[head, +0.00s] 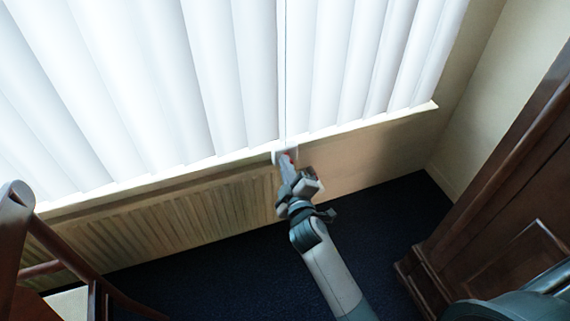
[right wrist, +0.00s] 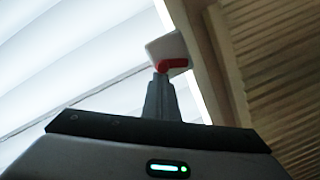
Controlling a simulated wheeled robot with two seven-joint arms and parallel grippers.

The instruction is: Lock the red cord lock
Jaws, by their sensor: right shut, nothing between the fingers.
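The red cord lock (right wrist: 174,64) is a small red lever on a white mount (right wrist: 166,46), at the top middle of the right wrist view. In the head view the red lock (head: 292,154) shows as a small patch on the white mount (head: 278,157) at the sill, below the blinds. My right gripper (head: 288,162) reaches up to it from below. In the right wrist view its shut fingers (right wrist: 160,78) end right at the red lever and hold nothing. I cannot tell whether they touch it. The left gripper is not in view.
White vertical blinds (head: 150,80) fill the window above the sill. A ribbed radiator (head: 170,225) runs below the sill on the left. A wooden cabinet (head: 500,200) stands at right, and a wooden chair (head: 15,240) at left. The dark carpet (head: 230,275) between them is clear.

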